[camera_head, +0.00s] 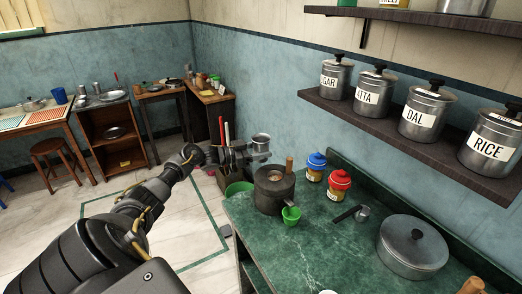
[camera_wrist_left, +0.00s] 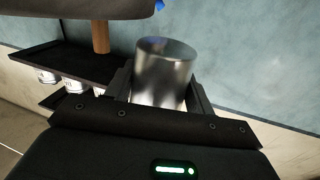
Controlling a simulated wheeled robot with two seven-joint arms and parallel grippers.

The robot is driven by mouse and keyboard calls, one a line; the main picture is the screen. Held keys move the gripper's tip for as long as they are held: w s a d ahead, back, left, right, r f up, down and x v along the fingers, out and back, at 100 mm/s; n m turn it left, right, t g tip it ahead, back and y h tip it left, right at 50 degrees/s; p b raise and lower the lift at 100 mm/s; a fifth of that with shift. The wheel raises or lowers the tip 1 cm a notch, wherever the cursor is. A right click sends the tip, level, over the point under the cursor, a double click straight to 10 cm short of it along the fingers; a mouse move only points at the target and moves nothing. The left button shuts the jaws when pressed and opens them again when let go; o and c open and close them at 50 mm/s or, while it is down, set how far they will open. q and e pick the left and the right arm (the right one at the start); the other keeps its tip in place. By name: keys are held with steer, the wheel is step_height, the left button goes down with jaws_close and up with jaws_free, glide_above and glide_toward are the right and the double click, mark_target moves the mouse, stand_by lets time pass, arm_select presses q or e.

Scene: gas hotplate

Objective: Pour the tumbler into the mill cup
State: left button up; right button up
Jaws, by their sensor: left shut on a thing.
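My left gripper (camera_head: 254,154) is shut on a shiny metal tumbler (camera_head: 261,141) and holds it in the air, just behind and left of the mill. The tumbler looks roughly upright in the head view; its contents cannot be made out. In the left wrist view the tumbler (camera_wrist_left: 165,72) sits between the two fingers. The dark round mill (camera_head: 273,195), with an upright wooden handle (camera_head: 289,165), stands at the counter's left end. Its top has a pale hollow in the middle. A small green cup (camera_head: 291,216) stands at its front. My right gripper is not in view.
On the green counter (camera_head: 320,250) stand a blue-lidded jar (camera_head: 315,168), a red-lidded jar (camera_head: 338,186), a small metal cup with a dark handle (camera_head: 361,214) and a large lidded pot (camera_head: 411,248). A shelf (camera_head: 390,117) with labelled canisters hangs above.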

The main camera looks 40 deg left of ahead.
mark_target(261, 138)
arm_select(q)
steer(key=shift+r+p, duration=1.75)
steer(key=shift+r, duration=0.3)
steer(key=shift+f, duration=0.1)
